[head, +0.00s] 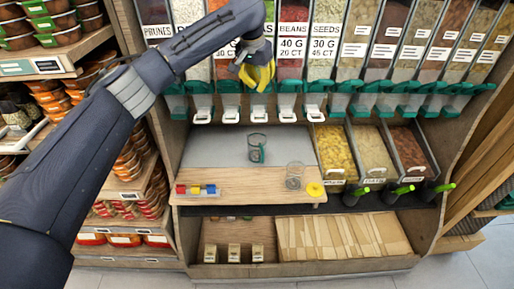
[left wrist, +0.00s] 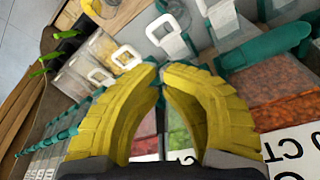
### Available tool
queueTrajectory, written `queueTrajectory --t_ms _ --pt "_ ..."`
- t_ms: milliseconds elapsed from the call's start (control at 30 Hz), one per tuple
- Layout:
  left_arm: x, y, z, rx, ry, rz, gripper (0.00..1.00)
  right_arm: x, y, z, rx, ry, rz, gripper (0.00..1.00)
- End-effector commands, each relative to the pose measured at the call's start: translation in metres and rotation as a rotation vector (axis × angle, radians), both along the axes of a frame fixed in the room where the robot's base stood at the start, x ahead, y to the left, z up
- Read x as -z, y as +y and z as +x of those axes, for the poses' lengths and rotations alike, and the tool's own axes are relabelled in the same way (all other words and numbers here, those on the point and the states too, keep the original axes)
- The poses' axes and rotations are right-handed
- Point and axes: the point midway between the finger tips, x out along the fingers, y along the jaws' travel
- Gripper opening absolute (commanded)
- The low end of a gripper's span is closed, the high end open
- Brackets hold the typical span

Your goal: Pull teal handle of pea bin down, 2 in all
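My left gripper (head: 252,88), with yellow fingers, is in front of the row of bins, at the level of their teal handles. In the left wrist view its fingertips (left wrist: 161,68) meet or nearly meet. Part of a teal handle (left wrist: 160,95) shows behind and between the fingers, mostly hidden; I cannot tell whether they touch it. A bin with green contents (left wrist: 178,130), which looks like the pea bin, shows between the fingers. Its label is not readable. My right gripper is not in view.
Neighbouring teal handles (head: 290,87) and white spouts (head: 287,114) stand close on both sides. Below, a glass mug (head: 257,146) stands on the grey shelf; a clear glass (head: 294,176) and coloured blocks (head: 196,189) sit on the wooden shelf. Open trays stand right.

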Motion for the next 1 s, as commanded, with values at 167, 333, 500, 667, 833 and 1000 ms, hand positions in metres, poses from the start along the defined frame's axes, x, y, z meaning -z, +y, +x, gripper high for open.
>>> queueTrajectory --t_ms 167,333,500,667,833,1000 --pt "0.013 0.0 -0.002 -0.003 0.005 0.003 0.0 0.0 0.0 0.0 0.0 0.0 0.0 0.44" --pt "0.019 0.001 -0.003 -0.005 0.004 0.004 0.0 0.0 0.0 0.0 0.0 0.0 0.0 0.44" --pt "0.024 0.001 -0.004 -0.005 0.002 0.003 0.0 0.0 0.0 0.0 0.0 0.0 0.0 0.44" --pt "0.026 0.001 -0.005 -0.005 0.002 0.003 0.0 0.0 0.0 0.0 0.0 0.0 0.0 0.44" --pt "0.027 0.001 -0.005 -0.005 0.002 0.003 0.0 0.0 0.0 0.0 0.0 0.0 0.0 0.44" --pt "0.027 0.001 -0.005 -0.004 0.003 0.004 0.0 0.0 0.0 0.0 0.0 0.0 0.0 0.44"
